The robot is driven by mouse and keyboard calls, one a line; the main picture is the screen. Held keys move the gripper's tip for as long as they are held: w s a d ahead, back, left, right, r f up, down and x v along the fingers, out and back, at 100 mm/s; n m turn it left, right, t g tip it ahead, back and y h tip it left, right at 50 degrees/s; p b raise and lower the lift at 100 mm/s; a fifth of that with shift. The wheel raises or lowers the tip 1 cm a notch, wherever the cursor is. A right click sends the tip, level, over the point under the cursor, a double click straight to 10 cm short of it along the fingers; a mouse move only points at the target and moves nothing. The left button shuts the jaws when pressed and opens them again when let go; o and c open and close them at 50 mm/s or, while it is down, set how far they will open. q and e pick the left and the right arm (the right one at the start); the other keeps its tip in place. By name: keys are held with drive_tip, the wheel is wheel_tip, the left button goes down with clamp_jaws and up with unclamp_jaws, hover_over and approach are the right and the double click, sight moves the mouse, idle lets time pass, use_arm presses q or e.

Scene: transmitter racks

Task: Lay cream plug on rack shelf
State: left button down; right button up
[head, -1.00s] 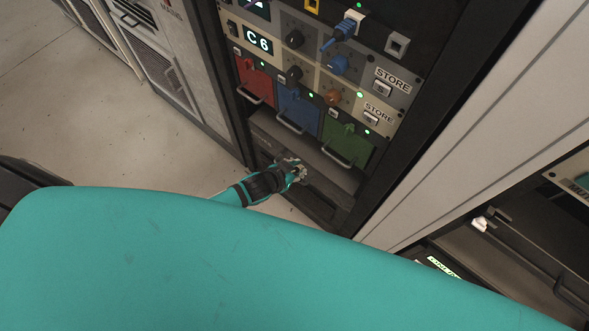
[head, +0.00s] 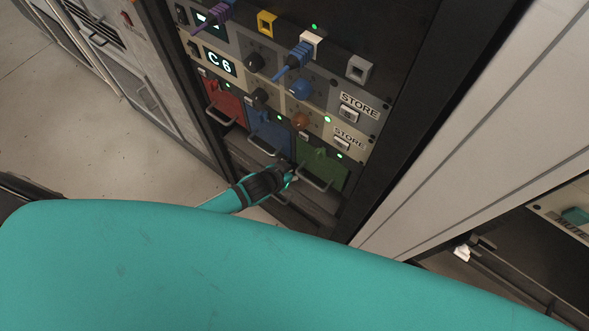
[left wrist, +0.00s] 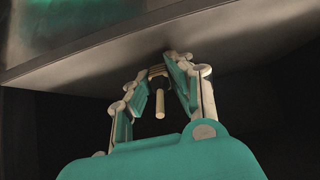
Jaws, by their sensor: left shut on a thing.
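My left gripper (head: 290,180) is in front of the lower part of the rack, just below the green module (head: 322,168) and beside its handle. In the left wrist view its fingers (left wrist: 172,65) are shut around a small cream piece with a short stem (left wrist: 159,103), which looks like the cream plug. The fingertips are close against a smooth grey-brown surface (left wrist: 230,45); I cannot tell if they touch it. The dark rack shelf (head: 318,210) lies below the coloured modules, partly behind my gripper. My right gripper is not in view.
Red (head: 222,100) and blue (head: 268,132) modules with protruding handles sit left of the green one. Above are knobs, STORE buttons (head: 348,115) and a blue cable plug (head: 292,62). Another rack with a MUTE label (head: 572,228) stands at right.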

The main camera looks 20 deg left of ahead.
use_arm(q)
drive_tip(key=shift+w, duration=0.15)
drive_tip(key=c, duration=1.1)
unclamp_jaws()
drive_tip(key=v, duration=1.2)
drive_tip(key=shift+a+f, duration=0.1)
